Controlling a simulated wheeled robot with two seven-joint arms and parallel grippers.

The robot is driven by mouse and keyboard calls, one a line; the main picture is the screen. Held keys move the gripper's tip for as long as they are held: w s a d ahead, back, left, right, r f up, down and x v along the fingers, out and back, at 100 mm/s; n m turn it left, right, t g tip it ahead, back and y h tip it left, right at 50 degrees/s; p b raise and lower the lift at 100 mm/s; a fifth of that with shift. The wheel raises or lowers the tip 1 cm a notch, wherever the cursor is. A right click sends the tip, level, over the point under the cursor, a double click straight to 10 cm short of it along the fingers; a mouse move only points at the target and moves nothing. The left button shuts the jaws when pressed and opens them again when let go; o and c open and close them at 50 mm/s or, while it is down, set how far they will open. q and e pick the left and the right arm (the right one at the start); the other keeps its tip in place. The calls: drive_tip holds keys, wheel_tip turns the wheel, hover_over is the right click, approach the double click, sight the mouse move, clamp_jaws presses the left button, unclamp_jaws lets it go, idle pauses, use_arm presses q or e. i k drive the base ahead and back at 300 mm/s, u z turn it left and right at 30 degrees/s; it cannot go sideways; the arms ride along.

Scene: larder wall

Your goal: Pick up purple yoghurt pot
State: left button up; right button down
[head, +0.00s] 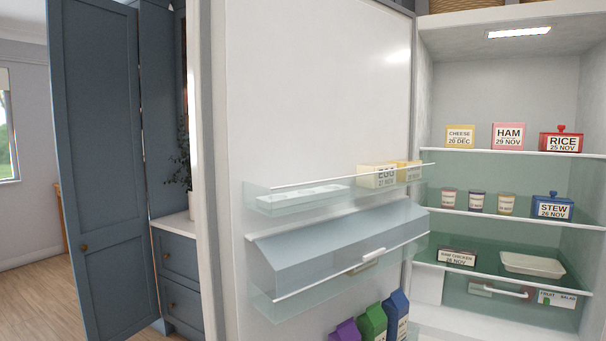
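Three small yoghurt pots stand in a row on the fridge's middle shelf. The middle pot (476,203) has a dark purple-looking lid and looks like the purple yoghurt pot. The pot to its left (448,198) has a pinkish-mauve lid, and the pot to its right (506,205) has a pale cream lid. The pots are small here, so the exact lid colours are hard to tell. They stand upright and apart from each other. Neither of my grippers is in view.
A blue stew tub (553,207) stands right of the pots. Cheese, ham and rice boxes are above; a chicken pack (457,257) and white tray (532,265) are below.

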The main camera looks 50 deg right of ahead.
sight(476, 197)
drive_tip(key=i, duration=2.6)
drive_tip(key=z, duration=3.75)
drive_tip(key=i, duration=0.4)
drive_tip(key=u, duration=0.05)
drive_tip(key=k, duration=0.9)
drive_tip(key=z, duration=1.7)
drive_tip(key=i, duration=1.55)
